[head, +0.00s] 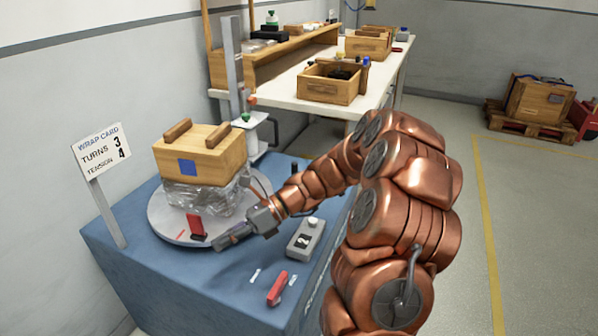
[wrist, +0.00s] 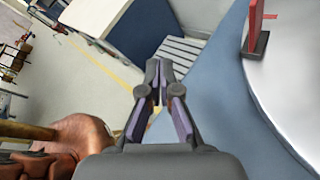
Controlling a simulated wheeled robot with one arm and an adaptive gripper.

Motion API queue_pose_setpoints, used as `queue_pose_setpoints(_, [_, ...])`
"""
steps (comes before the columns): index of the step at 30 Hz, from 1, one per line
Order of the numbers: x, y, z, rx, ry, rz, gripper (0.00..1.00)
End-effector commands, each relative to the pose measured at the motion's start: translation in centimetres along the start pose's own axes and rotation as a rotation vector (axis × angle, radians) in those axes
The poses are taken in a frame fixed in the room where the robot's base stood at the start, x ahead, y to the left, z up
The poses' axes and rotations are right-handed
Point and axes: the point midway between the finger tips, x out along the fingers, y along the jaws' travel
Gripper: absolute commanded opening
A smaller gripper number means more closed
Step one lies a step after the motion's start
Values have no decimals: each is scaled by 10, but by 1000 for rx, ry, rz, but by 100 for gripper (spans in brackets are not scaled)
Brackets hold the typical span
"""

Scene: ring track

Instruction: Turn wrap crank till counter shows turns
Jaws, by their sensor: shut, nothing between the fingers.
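A grey counter box (head: 306,240) on the blue stand shows 2. A wooden crate (head: 200,153) with a blue square sits on clear-wrapped goods (head: 200,196) on the round grey turntable (head: 166,232). A red upright piece (head: 196,226) stands near the turntable's front rim; it shows in the wrist view (wrist: 254,28). My gripper (head: 222,243) is shut and empty, just off the turntable rim, right of the red piece. A dark upright handle (head: 294,168) shows partly behind my arm; I cannot tell whether it is the crank.
A grey mast (head: 234,70) rises behind the turntable. A white workbench (head: 285,92) with wooden boxes is farther back. Open floor (head: 450,240) lies to the right.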

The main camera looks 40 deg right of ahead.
Motion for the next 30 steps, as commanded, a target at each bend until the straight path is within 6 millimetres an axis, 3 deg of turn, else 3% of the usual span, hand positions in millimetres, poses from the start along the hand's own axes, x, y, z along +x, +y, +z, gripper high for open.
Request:
queue_pose_setpoints(6, [-59, -55, 12, 306, -224, -94, 0])
queue_pose_setpoints(13, [-134, -108, 0, 616, -478, -168, 0])
queue_pose_setpoints(18, [-197, -141, -26, 833, -677, -207, 0])
queue_pose_setpoints(24, [-260, -164, -64, 1034, -884, -226, 0])
queue_pose_setpoints(30, [-293, -173, -88, 1128, -992, -231, 0])
